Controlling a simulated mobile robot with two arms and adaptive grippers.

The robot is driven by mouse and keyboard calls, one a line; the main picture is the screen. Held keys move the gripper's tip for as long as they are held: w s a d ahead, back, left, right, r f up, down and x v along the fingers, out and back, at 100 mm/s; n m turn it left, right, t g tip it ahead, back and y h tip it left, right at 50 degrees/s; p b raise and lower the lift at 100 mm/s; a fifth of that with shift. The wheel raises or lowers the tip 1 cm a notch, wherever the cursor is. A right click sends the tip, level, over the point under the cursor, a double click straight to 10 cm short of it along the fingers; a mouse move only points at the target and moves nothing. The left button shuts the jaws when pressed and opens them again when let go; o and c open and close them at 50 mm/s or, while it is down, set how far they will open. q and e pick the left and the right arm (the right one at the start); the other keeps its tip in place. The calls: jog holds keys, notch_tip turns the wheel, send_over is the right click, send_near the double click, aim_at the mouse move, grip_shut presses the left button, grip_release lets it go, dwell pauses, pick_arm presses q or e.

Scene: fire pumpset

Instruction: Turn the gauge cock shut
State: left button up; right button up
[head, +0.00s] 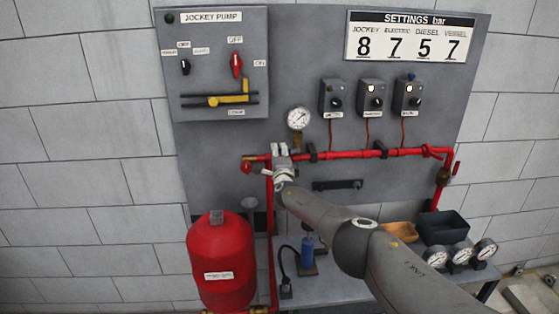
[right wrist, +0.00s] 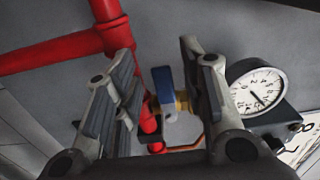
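The gauge cock shows in the right wrist view as a blue handle (right wrist: 163,88) on a small brass body (right wrist: 182,103), beside the red pipe (right wrist: 150,122). The white dial gauge (right wrist: 257,92) is to its right; in the head view the gauge (head: 299,118) sits above the red pipe. My right gripper (head: 280,150) is at the pipe, just below and left of the gauge, and hides the cock in the head view. In the right wrist view its fingers (right wrist: 157,62) are apart, with the blue handle showing in the gap. Contact with it is not clear. My left gripper is not in view.
The red pipe (head: 345,154) runs across the grey panel. The jockey pump box (head: 212,65) is up left, and several small switch boxes (head: 371,95) are up right. A red vessel (head: 220,258) stands below left. A dark bin (head: 443,227) and loose gauges are on the bench.

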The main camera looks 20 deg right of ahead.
jog(key=shift+s+a+r, duration=0.1)
jog(key=shift+r, duration=0.15)
jog(key=v, duration=0.7)
jog(key=shift+f, duration=0.3)
jog(key=shift+s, duration=0.1)
dwell(0.4)
